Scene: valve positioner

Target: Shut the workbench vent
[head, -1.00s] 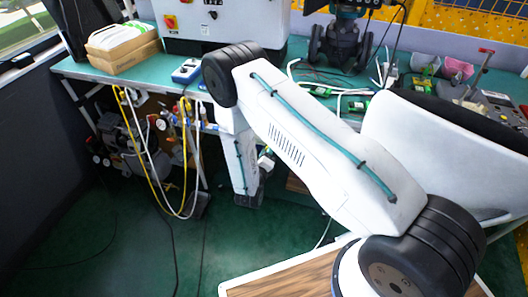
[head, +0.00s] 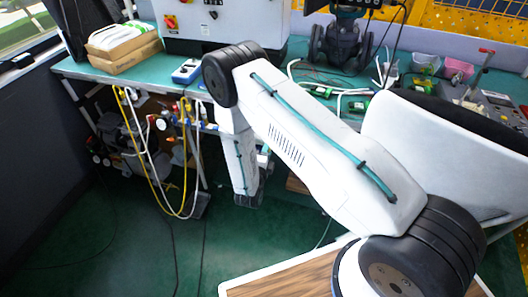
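I cannot make out for sure which fitting is the workbench vent. Small red, yellow and blue fittings (head: 163,124) with hoses sit under the front edge of the teal workbench (head: 130,72), to the left of my arm. My white arm crosses the middle of the head view, and its lower link hangs down in front of the bench, right of these fittings. I cannot make out my gripper; the end of my arm is turned away or hidden behind the lower link.
Yellow and white hoses (head: 150,183) hang in loops below the bench. Cardboard boxes (head: 125,55), a blue meter (head: 187,71) and a white control cabinet (head: 222,20) stand on top. A wood-topped surface (head: 290,277) is in front. Green floor (head: 120,240) is clear at left.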

